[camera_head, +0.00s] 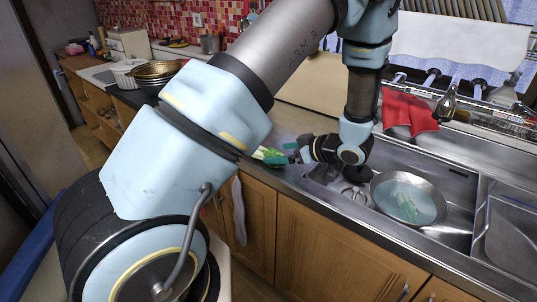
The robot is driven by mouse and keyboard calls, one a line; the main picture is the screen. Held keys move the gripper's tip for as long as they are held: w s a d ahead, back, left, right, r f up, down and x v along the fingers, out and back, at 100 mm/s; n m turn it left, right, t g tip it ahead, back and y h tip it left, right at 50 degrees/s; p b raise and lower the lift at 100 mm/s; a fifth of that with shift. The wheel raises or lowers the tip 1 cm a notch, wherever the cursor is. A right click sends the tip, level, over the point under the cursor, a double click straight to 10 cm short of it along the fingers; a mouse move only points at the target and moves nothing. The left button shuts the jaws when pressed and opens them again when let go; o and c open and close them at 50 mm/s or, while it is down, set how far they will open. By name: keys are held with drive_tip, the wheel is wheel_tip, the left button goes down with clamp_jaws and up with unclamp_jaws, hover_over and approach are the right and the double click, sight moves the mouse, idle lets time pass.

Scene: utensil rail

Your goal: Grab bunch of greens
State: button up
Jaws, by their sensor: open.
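A bunch of greens (268,156), pale with green leaves, lies on the steel counter just left of the sink. My arm covers much of the view in front of it. My gripper (292,153) is low beside the greens, at their right end, with its fingers pointing left toward them. The jaws are open. The fingertips are small and partly hidden, so I cannot tell whether they touch the greens or reach around them.
A metal bowl (408,199) with liquid and something greenish stands in the sink (457,207). A red cloth (408,112) hangs behind it, near the faucet (446,103). Wooden cabinets (330,250) are below. Bowls (155,71) stand on the far left counter.

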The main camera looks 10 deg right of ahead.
sight(267, 154)
drive_tip(key=shift+p+x, duration=1.25)
drive_tip(key=shift+x, duration=1.85)
drive_tip(key=shift+c, duration=0.2)
drive_tip(key=c, duration=1.5)
